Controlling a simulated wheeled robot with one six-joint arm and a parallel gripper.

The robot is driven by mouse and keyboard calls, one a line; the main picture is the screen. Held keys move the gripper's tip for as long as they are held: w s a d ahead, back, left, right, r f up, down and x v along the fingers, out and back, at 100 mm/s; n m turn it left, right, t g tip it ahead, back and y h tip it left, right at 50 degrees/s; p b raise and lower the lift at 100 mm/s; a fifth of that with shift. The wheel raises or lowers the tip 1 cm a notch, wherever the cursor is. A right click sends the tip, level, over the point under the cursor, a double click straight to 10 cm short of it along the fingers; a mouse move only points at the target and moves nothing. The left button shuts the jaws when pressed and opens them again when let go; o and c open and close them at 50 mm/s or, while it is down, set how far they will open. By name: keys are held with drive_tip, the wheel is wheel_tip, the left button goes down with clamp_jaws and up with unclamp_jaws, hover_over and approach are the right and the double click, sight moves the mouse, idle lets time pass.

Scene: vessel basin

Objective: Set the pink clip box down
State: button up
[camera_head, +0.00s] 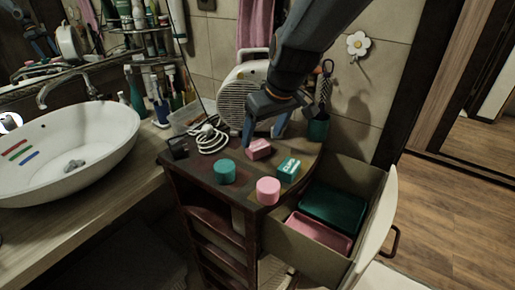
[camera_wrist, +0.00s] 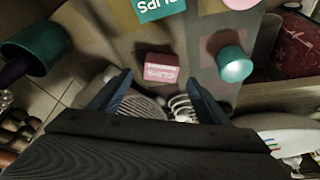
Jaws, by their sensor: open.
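The pink clip box (camera_head: 259,149) rests on the cabinet top (camera_head: 215,190), and no finger touches it. In the wrist view the pink clip box (camera_wrist: 161,67) lies just beyond the fingertips, label facing up. My gripper (camera_head: 263,118) is open and empty, close to the box on its far side. In the wrist view the two blue fingers of my gripper (camera_wrist: 158,76) stand wide apart, with a coiled cable and a grille seen between them.
A teal clip box (camera_head: 289,170), a teal round tub (camera_head: 224,171) and a pink round tub (camera_head: 268,191) stand nearby. An open drawer holds a green tray (camera_head: 334,207) and a pink tray (camera_head: 320,232). A heater (camera_head: 240,98) and white cable (camera_head: 208,137) are behind.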

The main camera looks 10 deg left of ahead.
sight(258, 144)
drive_tip(key=shift+p+x, duration=0.55)
drive_tip(key=shift+x, duration=1.6)
drive_tip(key=shift+c, duration=0.4)
drive_tip(key=c, duration=1.2)
drive_tip(key=shift+o, duration=0.2)
drive_tip(key=shift+r, duration=0.15)
